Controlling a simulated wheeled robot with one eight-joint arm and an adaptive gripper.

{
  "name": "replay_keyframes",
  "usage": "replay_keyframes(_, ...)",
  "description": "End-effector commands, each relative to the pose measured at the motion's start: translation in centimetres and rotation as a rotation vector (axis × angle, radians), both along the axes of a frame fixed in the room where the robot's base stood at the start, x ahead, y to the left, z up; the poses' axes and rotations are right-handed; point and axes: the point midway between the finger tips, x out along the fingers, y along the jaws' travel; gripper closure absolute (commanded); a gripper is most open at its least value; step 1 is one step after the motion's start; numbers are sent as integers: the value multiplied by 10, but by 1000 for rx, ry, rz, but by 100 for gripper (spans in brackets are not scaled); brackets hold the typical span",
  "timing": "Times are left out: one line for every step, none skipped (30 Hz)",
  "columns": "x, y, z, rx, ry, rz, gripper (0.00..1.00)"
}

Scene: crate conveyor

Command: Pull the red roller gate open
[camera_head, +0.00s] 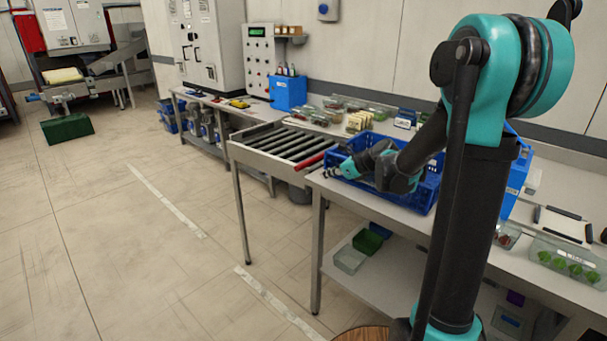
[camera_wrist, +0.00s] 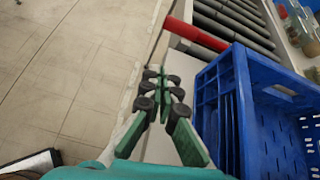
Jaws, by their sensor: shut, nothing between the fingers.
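The red roller gate (camera_head: 316,160) is a red bar at the near end of the grey roller conveyor (camera_head: 286,142). In the wrist view the red roller gate (camera_wrist: 196,34) lies across the conveyor end, above and beyond my fingertips. My gripper (camera_wrist: 162,75) is shut and empty, its fingers pointing towards the gate with a gap between.
A blue crate (camera_head: 420,195) stands on the table right of my gripper; its wall (camera_wrist: 240,110) is close in the wrist view. Glass jars and packed trays (camera_head: 335,108) sit behind the conveyor. The floor (camera_head: 150,240) to the left is clear.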

Motion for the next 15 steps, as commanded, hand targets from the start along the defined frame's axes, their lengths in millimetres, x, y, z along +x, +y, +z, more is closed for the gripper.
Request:
replay_keyframes(8, 4, 2, 46, 27, -28, 100)
replay_keyframes(12, 5, 3, 69, 43, -42, 100)
replay_keyframes(15, 7, 5, 94, 59, -58, 100)
replay_keyframes(17, 8, 5, 107, 67, -65, 100)
replay_keyframes(19, 9, 5, 117, 74, -71, 100)
replay_keyframes(21, 11, 5, 124, 80, -75, 100)
replay_keyframes(22, 13, 4, 127, 81, -77, 100)
replay_keyframes(23, 14, 3, 127, 82, -76, 100)
replay_keyframes(25, 17, 1, 128, 83, -75, 100)
replay_keyframes(26, 20, -1, 127, 82, -75, 100)
replay_keyframes(29, 23, -3, 127, 82, -75, 100)
replay_keyframes(32, 27, -6, 127, 82, -75, 100)
replay_keyframes(35, 30, -9, 126, 81, -74, 100)
replay_keyframes(38, 34, -12, 126, 81, -74, 100)
replay_keyframes(41, 39, -15, 125, 81, -73, 100)
